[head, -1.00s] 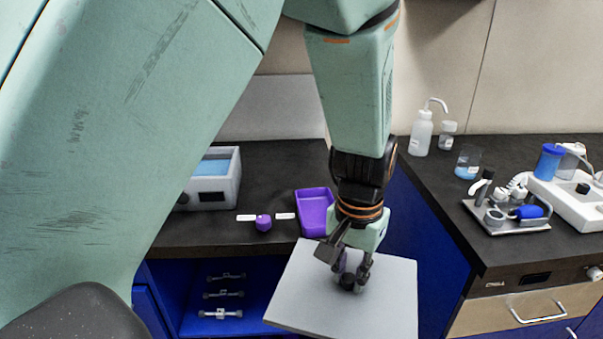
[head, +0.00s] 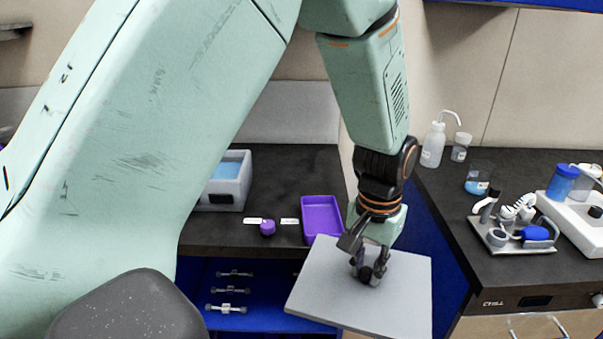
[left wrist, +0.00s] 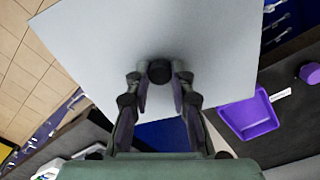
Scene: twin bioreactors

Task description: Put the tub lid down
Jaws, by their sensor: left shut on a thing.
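The tub lid (head: 330,295) is a flat light-grey square plate with a dark round knob (head: 364,273) at its middle. My left gripper (head: 370,268) is shut on the knob from above and holds the lid in the air, in front of the counter's edge. In the left wrist view the lid (left wrist: 190,30) fills the upper middle, with the knob (left wrist: 159,71) between the fingertips of my left gripper (left wrist: 159,85). The lid looks slightly tilted in the head view. My right gripper is not in view.
A tub with blue liquid (head: 226,180) stands open on the left counter. A purple tray (head: 321,219) and a purple knob-like piece (head: 267,227) lie near that counter's front edge. The right counter (head: 500,265) holds bottles and a tool stand. Bare counter (head: 290,185) lies behind the tray.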

